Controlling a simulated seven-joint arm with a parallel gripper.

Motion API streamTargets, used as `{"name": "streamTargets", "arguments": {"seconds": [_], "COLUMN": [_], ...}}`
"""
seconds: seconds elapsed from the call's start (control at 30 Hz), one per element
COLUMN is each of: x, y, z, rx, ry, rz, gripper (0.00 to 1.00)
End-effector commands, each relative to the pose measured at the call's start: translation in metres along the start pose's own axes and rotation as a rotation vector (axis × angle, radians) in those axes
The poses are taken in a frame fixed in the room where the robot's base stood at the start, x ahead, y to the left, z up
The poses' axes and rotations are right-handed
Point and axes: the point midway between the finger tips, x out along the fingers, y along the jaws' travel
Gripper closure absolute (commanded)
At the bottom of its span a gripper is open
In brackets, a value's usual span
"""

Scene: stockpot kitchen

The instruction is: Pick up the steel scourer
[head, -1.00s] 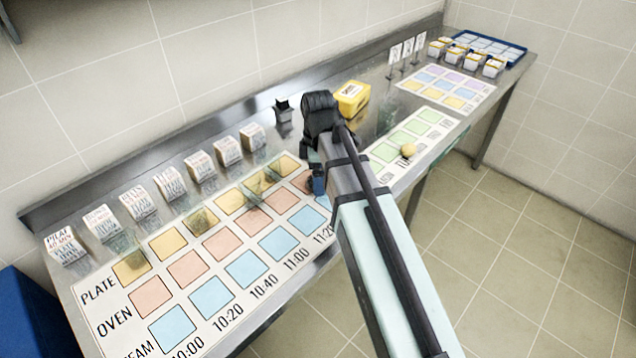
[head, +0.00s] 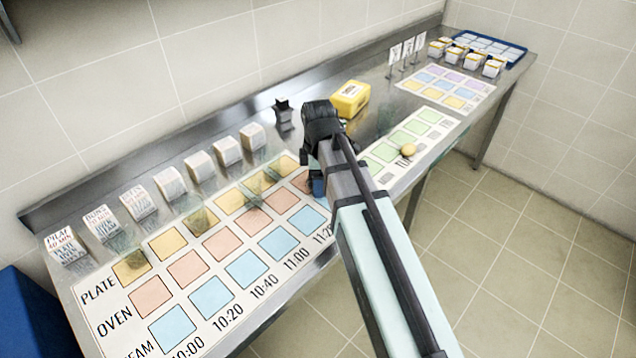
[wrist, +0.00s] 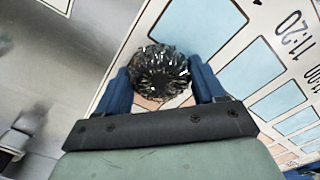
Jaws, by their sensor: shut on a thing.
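The steel scourer is a dark, shiny, coiled ball (wrist: 160,72) in the wrist view. It sits between the two blue fingers of my gripper (wrist: 162,82), which are shut on it from both sides. In the head view my gripper (head: 318,185) is over the far right part of the printed plate/oven/steam chart (head: 215,285). My own arm hides the scourer there. I cannot tell how far it is above the chart.
A row of white labelled blocks (head: 136,204) stands along the back left. A yellow box (head: 350,98) and a small dark holder (head: 283,113) stand behind my arm. A blue tray (head: 490,48) is at the far right.

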Motion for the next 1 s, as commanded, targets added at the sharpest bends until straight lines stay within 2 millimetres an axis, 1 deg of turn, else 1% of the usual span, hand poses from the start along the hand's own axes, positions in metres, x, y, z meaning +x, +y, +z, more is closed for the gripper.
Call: {"name": "streamTargets", "arguments": {"seconds": [0.03,0.07,0.1,0.33,0.47,0.57,0.8,1.0], "x": [0.000,0.000,0.000,-0.001,-0.009,-0.020,-0.056,-0.082], "y": [0.000,0.000,0.000,0.000,0.001,0.001,0.001,0.001], "z": [0.000,0.000,0.000,0.000,0.000,0.000,0.000,0.000], "rx": [0.000,0.000,0.000,0.000,0.000,0.000,0.000,0.000], "ry": [0.000,0.000,0.000,0.000,0.000,0.001,0.001,0.001], "rz": [0.000,0.000,0.000,0.000,0.001,0.002,0.002,0.002], "gripper": [0.56,0.59,0.59,0.60,0.60,0.60,0.60,0.60]}}
